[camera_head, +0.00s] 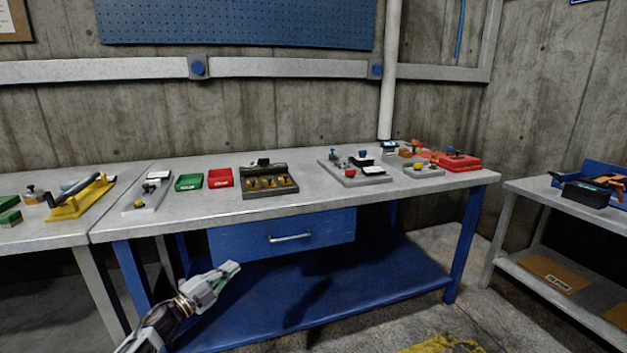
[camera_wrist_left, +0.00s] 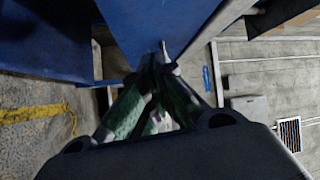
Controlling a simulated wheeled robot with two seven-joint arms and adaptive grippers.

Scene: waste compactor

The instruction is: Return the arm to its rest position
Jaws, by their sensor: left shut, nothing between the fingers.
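My left gripper (camera_head: 232,270) is at the lower left of the head view, in front of the workbench and below its top. Its fingers are shut and hold nothing. In the left wrist view the closed green-lined fingers (camera_wrist_left: 160,60) point toward a blue surface of the bench. My left arm comes in from the bottom left of the head view. My right gripper is not in either view.
The grey workbench (camera_head: 310,205) has a blue drawer (camera_head: 240,235) and a blue lower shelf (camera_head: 350,290) near my gripper. Green (camera_head: 189,182) and red (camera_head: 220,178) bins and several devices stand on top. A side table (camera_head: 540,190) stands right. Floor (camera_head: 470,310) is open at the lower right.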

